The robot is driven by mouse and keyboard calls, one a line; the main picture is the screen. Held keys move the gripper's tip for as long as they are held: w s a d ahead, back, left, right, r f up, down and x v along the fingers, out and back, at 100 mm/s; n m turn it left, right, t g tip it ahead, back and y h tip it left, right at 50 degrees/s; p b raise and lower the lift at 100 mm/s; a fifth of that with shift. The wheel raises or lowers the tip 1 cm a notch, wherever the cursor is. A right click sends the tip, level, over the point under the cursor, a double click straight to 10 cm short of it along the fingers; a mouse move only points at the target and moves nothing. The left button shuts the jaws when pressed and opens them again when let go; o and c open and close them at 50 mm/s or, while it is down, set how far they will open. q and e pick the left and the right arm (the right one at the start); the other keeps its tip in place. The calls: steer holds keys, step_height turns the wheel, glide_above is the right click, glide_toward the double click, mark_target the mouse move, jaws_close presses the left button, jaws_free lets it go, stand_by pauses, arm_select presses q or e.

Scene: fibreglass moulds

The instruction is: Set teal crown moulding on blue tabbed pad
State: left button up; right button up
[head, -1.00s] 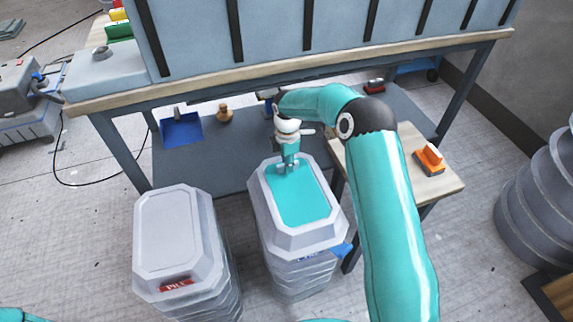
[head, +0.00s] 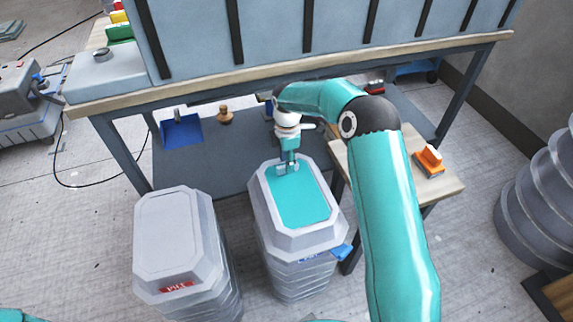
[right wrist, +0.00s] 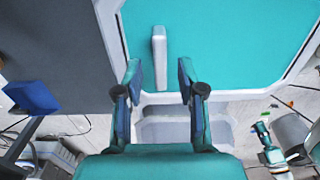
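A teal panel (head: 299,202) in a pale grey eight-sided rim tops the right-hand grey stack. I take it for the teal crown moulding. A blue tab (head: 341,252) sticks out of this stack's right side; any pad it belongs to is hidden. My right gripper (head: 288,168) points down over the panel's far end. A pale grey bar handle (right wrist: 159,46) on the teal panel (right wrist: 230,40) lies just beyond the fingertips.
A second grey stack (head: 175,235) with a red label stands at the left. A workbench (head: 300,80) runs behind, with a blue dustpan (head: 182,131) on its lower shelf. A side table (head: 440,190) with an orange-handled tool (head: 430,160) is at the right.

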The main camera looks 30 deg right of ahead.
step_height(320, 180, up, 10)
steer(key=p, duration=0.1)
steer(key=shift+f, duration=0.25)
steer(key=shift+w, duration=0.1)
